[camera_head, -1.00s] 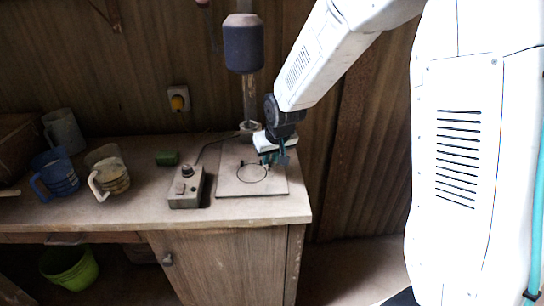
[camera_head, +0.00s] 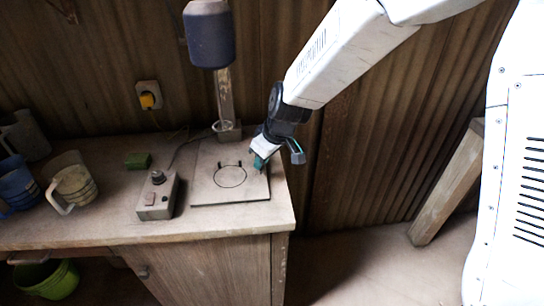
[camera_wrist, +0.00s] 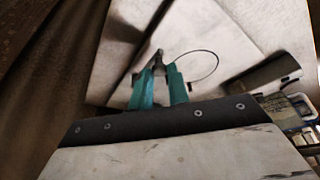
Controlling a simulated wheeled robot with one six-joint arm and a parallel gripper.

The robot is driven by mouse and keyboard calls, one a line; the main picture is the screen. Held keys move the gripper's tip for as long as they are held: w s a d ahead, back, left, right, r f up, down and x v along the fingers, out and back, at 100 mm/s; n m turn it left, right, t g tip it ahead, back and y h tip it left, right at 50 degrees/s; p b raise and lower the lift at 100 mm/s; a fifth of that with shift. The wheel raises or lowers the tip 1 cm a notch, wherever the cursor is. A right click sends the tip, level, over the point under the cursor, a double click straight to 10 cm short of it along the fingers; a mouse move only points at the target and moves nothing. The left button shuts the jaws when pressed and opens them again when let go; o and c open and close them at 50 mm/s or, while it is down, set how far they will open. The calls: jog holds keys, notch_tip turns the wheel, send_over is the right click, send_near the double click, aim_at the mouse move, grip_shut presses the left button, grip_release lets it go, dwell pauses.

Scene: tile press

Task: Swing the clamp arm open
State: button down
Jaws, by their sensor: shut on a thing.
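The tile press has a flat square plate (camera_head: 205,190) with a thin dark circle on it. A post rises behind the plate to a dark rounded head (camera_head: 209,35). My gripper (camera_head: 258,162) is at the plate's right side, to the right of the circle, with its teal fingers pointing down. In the wrist view, the fingers are closed around a small dark piece (camera_wrist: 158,58), which seems to be the clamp arm's end. The rest of the clamp arm is hidden or too small to make out. Two small dark pegs stand at the circle's back edge.
Mugs (camera_head: 73,187) stand at the far left. The worktop ends just right of the plate.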

jog(key=c, duration=1.3)
grip_release()
jog(key=shift+c, duration=0.2)
jog(key=shift+d, duration=0.1)
jog(key=v, duration=0.7)
jog(key=shift+r, duration=0.4)
jog(key=shift+s, duration=0.15)
jog(key=s+d+r+m+h, duration=0.1)
jog(key=s+d+r+m, duration=0.2)
jog(key=s+d, duration=0.4)
jog(key=s+d+r+m+g+h, duration=0.1)
jog(key=s+d+r+m, duration=0.2)
jog(key=s+d, duration=0.5)
jog(key=s+d+r+m+h, duration=0.1)
jog(key=s+d+r+m, duration=0.2)
jog(key=s+d, duration=0.5)
jog(key=s, duration=0.5)
jog(key=shift+r+m+g+h, duration=0.25)
jog(key=shift+m+g+h, duration=0.05)
jog(key=shift+m, duration=0.1)
